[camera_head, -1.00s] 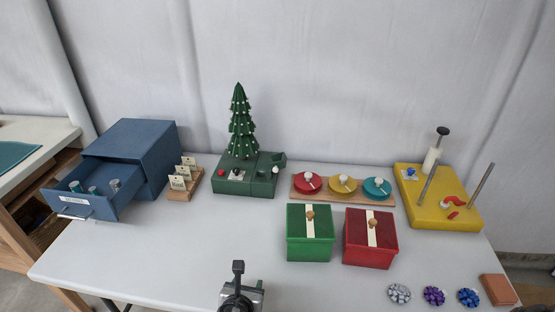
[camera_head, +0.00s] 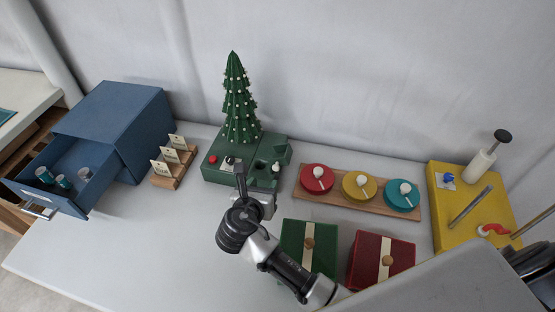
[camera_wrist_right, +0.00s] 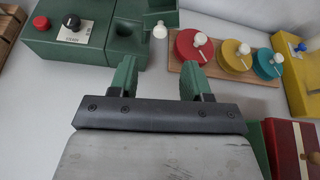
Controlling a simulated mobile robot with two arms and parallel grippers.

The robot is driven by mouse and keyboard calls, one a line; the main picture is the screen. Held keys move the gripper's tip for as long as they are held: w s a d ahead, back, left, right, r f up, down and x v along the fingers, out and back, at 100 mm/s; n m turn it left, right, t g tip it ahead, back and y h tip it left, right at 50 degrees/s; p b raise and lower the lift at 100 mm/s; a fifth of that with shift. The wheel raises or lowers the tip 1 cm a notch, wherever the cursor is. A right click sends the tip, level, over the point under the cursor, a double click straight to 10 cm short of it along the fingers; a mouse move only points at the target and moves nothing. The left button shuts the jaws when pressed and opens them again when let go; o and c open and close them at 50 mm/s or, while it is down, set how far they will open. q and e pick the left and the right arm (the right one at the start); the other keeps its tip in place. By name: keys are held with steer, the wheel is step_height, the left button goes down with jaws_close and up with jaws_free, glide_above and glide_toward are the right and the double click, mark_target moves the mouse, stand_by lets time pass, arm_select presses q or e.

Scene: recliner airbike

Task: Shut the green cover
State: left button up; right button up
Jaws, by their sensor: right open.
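A dark green base (camera_head: 222,172) carries a Christmas tree (camera_head: 240,105). A small green flap (camera_head: 283,151) stands raised at its back right corner, with a white knob (camera_head: 276,168) near it. In the right wrist view the flap (camera_wrist_right: 162,9) and white knob (camera_wrist_right: 160,31) show at the top, beyond the fingers. My right gripper (camera_wrist_right: 158,76) is open and empty, its fingers apart just in front of the base. My right arm hides part of the base in the head view. My left gripper is not in view.
A green box (camera_head: 308,247) and a red box (camera_head: 381,260) stand at the front right. Behind them is a wooden board (camera_head: 348,203) with red, yellow and teal discs. Card holders (camera_head: 168,170) and a blue cabinet (camera_head: 118,120) with an open drawer are left.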

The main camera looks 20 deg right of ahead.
mark_target(275, 168)
steer(key=x, duration=0.9)
steer(key=shift+w+d+f, duration=0.2)
steer(key=shift+w+d, duration=0.05)
jaws_close()
